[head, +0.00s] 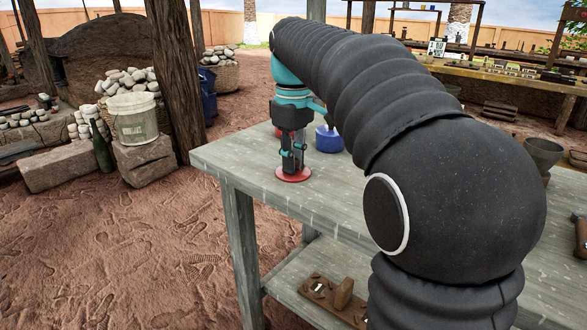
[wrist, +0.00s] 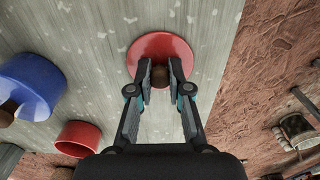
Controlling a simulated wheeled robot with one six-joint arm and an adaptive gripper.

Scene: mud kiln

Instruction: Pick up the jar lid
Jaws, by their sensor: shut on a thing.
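The jar lid is a red disc with a brown knob, at the left end of the grey wooden table (head: 235,160). In the head view the lid (head: 293,174) shows its red rim under my gripper (head: 292,164), which points straight down. In the wrist view the lid (wrist: 163,49) lies ahead of my gripper (wrist: 160,76), whose two fingers are closed on the knob. The fingers hide part of the lid. The lid appears to be at the tabletop; I cannot tell whether it is touching.
A blue jar (head: 328,139) stands close by on the table, also in the wrist view (wrist: 34,85). A red container (wrist: 80,137) is beside it in the wrist view. The table's edge is near the lid. A tool-like object (head: 580,235) is at the far right.

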